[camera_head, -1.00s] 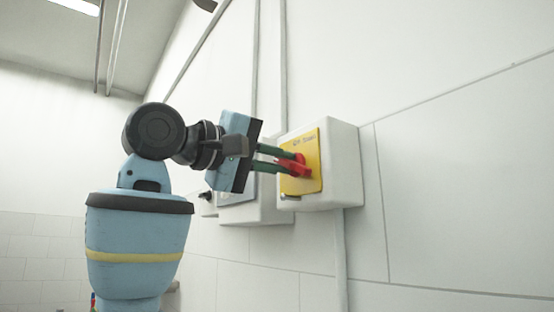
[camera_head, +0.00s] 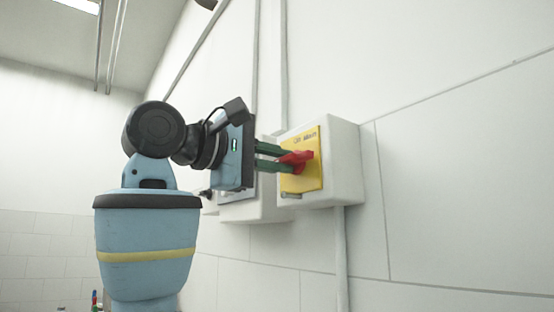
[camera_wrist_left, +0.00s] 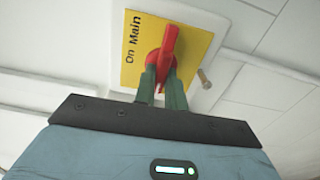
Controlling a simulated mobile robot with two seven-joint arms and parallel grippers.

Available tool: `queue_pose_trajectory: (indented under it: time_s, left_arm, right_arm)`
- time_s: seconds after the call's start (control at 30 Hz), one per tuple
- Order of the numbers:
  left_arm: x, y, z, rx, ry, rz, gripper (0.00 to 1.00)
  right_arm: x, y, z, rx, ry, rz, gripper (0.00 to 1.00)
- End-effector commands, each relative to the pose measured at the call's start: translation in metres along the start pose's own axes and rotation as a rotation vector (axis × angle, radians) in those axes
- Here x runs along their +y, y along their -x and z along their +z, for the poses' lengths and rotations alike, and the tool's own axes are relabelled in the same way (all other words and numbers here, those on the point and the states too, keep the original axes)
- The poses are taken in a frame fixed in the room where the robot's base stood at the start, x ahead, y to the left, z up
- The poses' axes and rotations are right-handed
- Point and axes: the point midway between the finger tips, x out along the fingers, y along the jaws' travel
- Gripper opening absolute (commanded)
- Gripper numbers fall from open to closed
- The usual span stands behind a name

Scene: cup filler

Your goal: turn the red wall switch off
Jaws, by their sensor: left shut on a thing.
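The red switch (camera_head: 299,158) is a rotary handle on a yellow plate (camera_head: 313,177), fixed to a white wall box (camera_head: 345,165). My left gripper (camera_head: 286,160) is at the switch, its green fingers shut on the red handle. In the left wrist view the red switch (camera_wrist_left: 168,48) stands between the green fingertips (camera_wrist_left: 162,78). The yellow plate there (camera_wrist_left: 200,42) shows the words "On" and "Main". The fingers hide part of the handle's base. My right gripper is not in view.
A second box (camera_head: 262,207) is on the wall behind my left gripper. Conduits (camera_head: 284,70) run up the wall, and one (camera_head: 341,260) runs down below the switch box. The wall to the right is bare.

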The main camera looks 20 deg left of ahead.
Motion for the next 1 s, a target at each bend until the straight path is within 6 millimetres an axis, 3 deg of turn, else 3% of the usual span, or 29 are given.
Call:
queue_pose_trajectory:
  time_s: [0.3, 0.33, 0.5, 0.8, 1.0]
  left_arm:
    - [-0.001, 0.0, 0.0, 0.0, 0.004, -0.001, 0.0]
    - [-0.001, 0.0, 0.0, 0.0, 0.004, -0.001, 0.13]
    - [0.0, 0.0, 0.0, 0.0, 0.003, -0.001, 0.34]
    - [0.0, 0.002, 0.0, 0.0, 0.002, 0.0, 0.34]
    - [0.001, 0.024, 0.0, 0.001, 0.0, 0.002, 0.34]
  right_arm:
    - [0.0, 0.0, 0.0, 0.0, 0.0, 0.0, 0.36]
    - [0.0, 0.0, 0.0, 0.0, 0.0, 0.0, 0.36]
    - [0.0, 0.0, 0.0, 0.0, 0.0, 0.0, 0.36]
    - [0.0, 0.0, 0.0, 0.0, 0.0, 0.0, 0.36]
    - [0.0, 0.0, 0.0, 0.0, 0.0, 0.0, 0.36]
